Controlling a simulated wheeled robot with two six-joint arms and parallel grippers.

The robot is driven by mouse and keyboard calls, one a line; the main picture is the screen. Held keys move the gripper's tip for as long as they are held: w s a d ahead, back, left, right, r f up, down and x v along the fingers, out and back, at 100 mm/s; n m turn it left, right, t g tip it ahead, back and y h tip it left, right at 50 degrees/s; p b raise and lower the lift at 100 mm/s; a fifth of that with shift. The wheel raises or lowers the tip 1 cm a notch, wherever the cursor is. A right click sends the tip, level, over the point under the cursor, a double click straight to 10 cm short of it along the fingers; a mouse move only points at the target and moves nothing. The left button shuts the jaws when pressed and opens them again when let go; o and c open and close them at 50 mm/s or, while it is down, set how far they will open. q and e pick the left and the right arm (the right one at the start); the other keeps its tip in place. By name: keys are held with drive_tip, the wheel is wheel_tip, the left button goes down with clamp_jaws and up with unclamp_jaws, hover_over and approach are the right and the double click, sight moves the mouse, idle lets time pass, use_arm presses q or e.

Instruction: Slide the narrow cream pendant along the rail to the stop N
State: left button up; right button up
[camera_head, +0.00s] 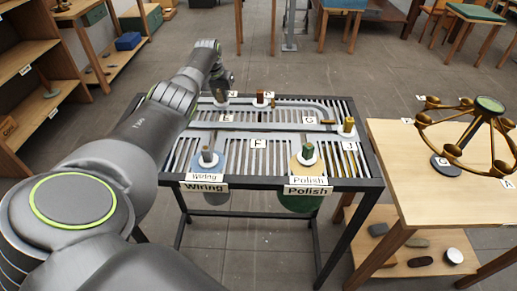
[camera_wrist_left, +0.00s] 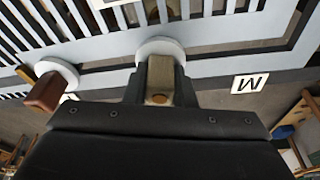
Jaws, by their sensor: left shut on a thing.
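Other posts stand at the back (camera_head: 260,97), the right corner (camera_head: 348,125), Wiring (camera_head: 207,156) and Polish (camera_head: 307,153). A green shade (camera_head: 300,204) hangs below Polish. A wooden table (camera_head: 400,150) with a brass ring fixture (camera_head: 455,121) stands to the right.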

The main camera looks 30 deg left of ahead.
use_arm(q)
drive_tip(key=o, duration=1)
drive_tip(key=shift+d+f, duration=0.1)
drive_tip(key=shift+f, duration=0.05)
drive_tip(key=shift+r, duration=0.6)
drive_tip(key=b+v, duration=0.3)
drive_tip(key=v, duration=1.3)
drive_tip(key=shift+s, duration=0.25)
